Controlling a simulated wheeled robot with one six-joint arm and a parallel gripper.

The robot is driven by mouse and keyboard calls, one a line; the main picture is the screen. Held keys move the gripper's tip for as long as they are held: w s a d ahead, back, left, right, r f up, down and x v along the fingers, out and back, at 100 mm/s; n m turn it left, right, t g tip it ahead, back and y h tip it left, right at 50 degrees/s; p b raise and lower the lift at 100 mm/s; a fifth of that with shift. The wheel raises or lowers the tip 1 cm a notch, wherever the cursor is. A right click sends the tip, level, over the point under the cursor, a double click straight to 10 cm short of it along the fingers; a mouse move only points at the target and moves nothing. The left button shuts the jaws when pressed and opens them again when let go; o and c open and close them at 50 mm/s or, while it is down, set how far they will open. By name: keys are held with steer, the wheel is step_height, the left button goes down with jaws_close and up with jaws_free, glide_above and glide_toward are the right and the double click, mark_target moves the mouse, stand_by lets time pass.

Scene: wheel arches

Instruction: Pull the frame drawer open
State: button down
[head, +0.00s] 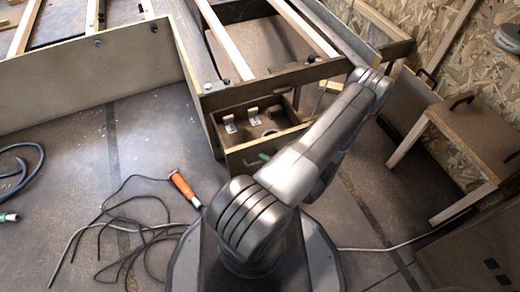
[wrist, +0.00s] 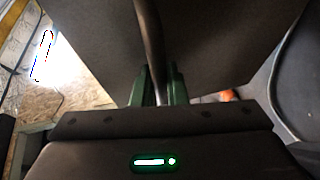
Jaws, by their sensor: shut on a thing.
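The frame drawer (head: 240,157) is a brown wooden box low in the near corner of the large wooden frame. It stands partly out, and its inside shows two metal brackets (head: 229,124) and a dark round spot. In the wrist view, my gripper (wrist: 158,82) has its two green fingers shut on a dark bar handle (wrist: 149,30), one finger on each side. The flat drawer front (wrist: 95,40) fills the view behind the bar. In the head view my arm hides most of the gripper and the handle; only a small green part shows at the drawer front.
An orange-handled tool (head: 184,188) and loose black cables (head: 125,245) lie on the floor left of my base. A wooden cabinet (head: 470,135) with a dark handle stands at the right, near the chipboard wall (head: 465,60). Floor in front of the frame's left side is mostly clear.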

steer(key=shift+s+d, duration=0.2)
steer(key=shift+s, duration=0.35)
steer(key=shift+s+d, duration=0.2)
steer(key=shift+s, duration=0.35)
steer(key=c, duration=1.7)
jaws_free()
steer(key=shift+c, duration=0.2)
steer(key=p+v, duration=0.3)
steer(key=v, duration=1)
steer(key=shift+s+d, duration=0.25)
steer(key=shift+r, duration=0.1)
steer(key=b+x, duration=0.3)
steer(key=x, duration=1.1)
steer(key=shift+s, duration=0.1)
